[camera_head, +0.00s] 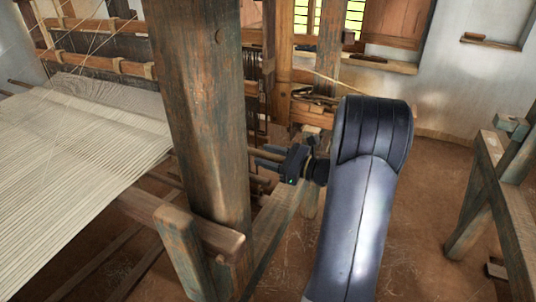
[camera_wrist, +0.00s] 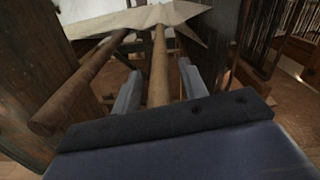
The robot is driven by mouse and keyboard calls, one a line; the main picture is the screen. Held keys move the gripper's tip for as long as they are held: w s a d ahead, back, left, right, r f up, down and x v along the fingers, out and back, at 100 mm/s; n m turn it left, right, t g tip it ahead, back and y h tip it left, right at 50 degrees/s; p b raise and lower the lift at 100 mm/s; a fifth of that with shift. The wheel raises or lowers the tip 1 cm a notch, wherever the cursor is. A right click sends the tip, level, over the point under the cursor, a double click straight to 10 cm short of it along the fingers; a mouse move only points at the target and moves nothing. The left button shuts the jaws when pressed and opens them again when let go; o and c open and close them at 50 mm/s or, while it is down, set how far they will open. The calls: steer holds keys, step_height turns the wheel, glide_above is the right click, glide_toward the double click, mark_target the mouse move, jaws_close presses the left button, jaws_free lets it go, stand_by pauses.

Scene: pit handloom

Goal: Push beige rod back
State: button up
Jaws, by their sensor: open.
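In the wrist view a light brown, beige-looking rod (camera_wrist: 158,68) runs away from me between the two fingers of my gripper (camera_wrist: 160,76). The fingers are open, one on each side of it; I cannot tell whether either touches it. The rod's near end is hidden behind the dark gripper body. A second, darker brown rod (camera_wrist: 80,85) lies to the left, outside the fingers, with its round end toward me. In the head view my gripper (camera_head: 267,159) points left, just right of the thick wooden post, and the rods there are small and hard to tell apart.
The thick loom post (camera_head: 205,110) stands close left of my gripper, with a beam end (camera_head: 215,238) jutting out below. Pale woven cloth (camera_head: 70,165) stretches at the left. A wooden bench frame (camera_head: 490,190) stands at the right. The floor (camera_head: 430,185) between is clear.

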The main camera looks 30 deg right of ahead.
jaws_close()
stand_by(0.5)
